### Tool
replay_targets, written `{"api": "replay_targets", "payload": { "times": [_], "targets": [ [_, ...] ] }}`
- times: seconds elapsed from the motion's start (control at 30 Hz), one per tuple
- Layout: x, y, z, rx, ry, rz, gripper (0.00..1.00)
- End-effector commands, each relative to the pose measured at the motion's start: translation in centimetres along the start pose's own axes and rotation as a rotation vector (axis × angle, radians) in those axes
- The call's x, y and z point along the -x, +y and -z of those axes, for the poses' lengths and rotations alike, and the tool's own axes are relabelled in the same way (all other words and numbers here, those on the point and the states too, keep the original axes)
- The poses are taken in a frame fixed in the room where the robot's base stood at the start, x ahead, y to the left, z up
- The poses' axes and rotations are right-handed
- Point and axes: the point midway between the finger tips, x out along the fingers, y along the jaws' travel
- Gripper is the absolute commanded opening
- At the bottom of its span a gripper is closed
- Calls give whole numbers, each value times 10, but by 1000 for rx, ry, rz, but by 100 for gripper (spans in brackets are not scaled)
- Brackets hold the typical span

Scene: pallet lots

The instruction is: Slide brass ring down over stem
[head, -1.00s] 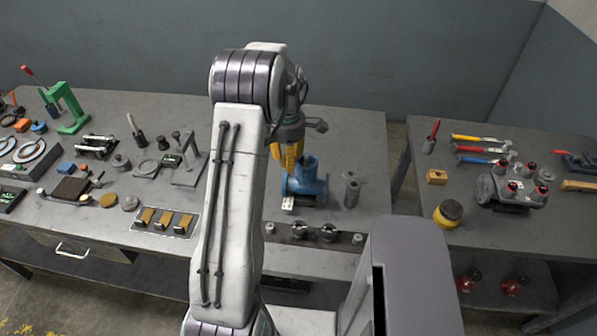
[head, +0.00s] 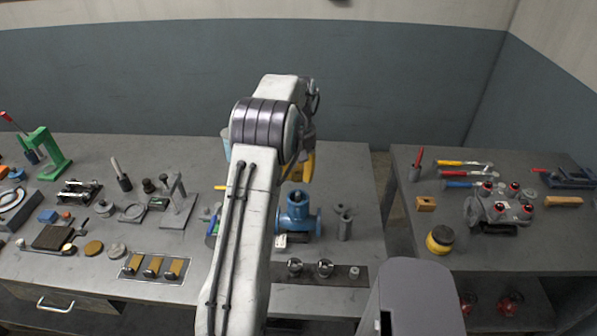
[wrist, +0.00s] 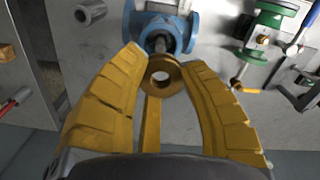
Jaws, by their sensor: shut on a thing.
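The brass ring (wrist: 161,76) shows in the wrist view between the yellow fingertips of my gripper (wrist: 162,68), which is shut on it. The blue valve body (wrist: 143,22) is just beyond the ring in that view, and its dark stem (wrist: 159,44) shows past the ring's edge. The ring's hole shows grey bench, so the ring does not look lined up with the stem from here. In the head view, my gripper (head: 308,166) is above and behind the blue valve body (head: 296,224), partly hidden by my arm. The ring cannot be made out there.
A dark rack (head: 310,281) with round metal parts lies in front. A green-flanged fitting (wrist: 264,32) and tools are beside the valve in the wrist view. A second bench (head: 470,250) stands right.

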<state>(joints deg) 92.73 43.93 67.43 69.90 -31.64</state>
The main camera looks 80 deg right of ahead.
Motion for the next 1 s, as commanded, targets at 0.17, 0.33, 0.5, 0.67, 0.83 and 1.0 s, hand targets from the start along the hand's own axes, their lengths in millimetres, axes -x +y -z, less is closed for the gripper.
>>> {"api": "replay_targets", "payload": {
  "times": [0.17, 0.33, 0.5, 0.67, 0.83, 1.0],
  "targets": [
    [0, 0, 0, -40, -1, 1, 4],
    [0, 0, 0, -45, -1, 1, 4],
    [0, 0, 0, -43, -1, 1, 4],
    [-1, 0, 0, -36, -1, 1, 4],
    [-6, 0, 0, -36, -2, 1, 4],
    [-15, 0, 0, -35, -2, 1, 4]
  ]
}}
